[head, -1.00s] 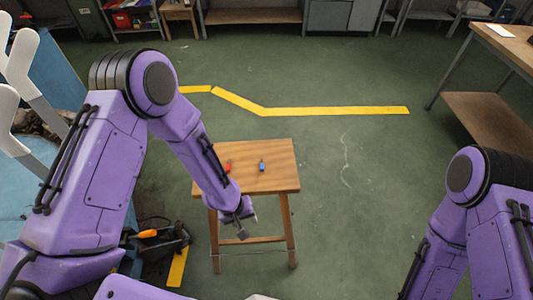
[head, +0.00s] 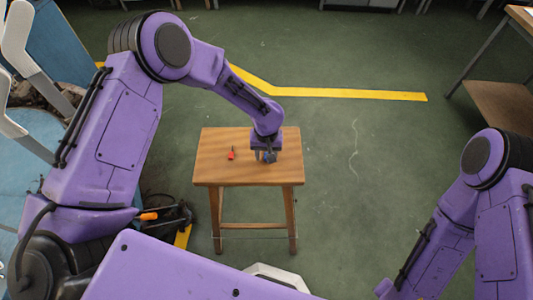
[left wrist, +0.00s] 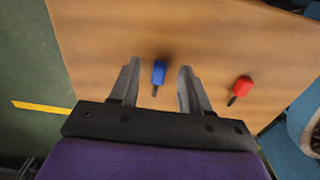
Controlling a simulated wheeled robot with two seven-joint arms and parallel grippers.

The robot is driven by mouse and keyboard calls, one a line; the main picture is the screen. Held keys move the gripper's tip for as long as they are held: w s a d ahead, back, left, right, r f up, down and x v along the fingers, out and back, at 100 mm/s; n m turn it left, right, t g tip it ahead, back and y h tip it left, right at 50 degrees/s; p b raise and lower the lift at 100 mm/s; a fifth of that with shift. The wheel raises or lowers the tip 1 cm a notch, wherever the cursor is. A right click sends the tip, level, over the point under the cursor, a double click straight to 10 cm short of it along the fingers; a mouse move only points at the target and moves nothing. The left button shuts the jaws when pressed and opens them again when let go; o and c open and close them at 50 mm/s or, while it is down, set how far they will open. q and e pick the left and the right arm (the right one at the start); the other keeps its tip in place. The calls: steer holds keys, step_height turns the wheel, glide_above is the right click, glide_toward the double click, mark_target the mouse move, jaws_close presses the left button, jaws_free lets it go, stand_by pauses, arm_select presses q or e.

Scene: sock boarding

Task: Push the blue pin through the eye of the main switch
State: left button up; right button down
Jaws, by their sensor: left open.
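The blue pin (left wrist: 159,72), with a blue handle and a short dark shaft, lies on the wooden stool top. In the left wrist view it shows between the two fingers of my left gripper (left wrist: 159,68), with a gap on each side. That gripper (head: 265,157) is open and points down over the right part of the stool in the head view, where it largely hides the blue pin. I cannot tell how far the fingertips are above the wood. I cannot make out the main switch. My right gripper is out of view.
A red pin (head: 231,154) lies on the stool (head: 215,172), left of my left gripper in the head view; it also shows in the left wrist view (left wrist: 242,86). A workbench (head: 520,18) stands at the far right. The floor right of the stool is clear.

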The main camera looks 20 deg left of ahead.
arm_select(q)
steer(key=shift+f, duration=0.55)
jaws_close()
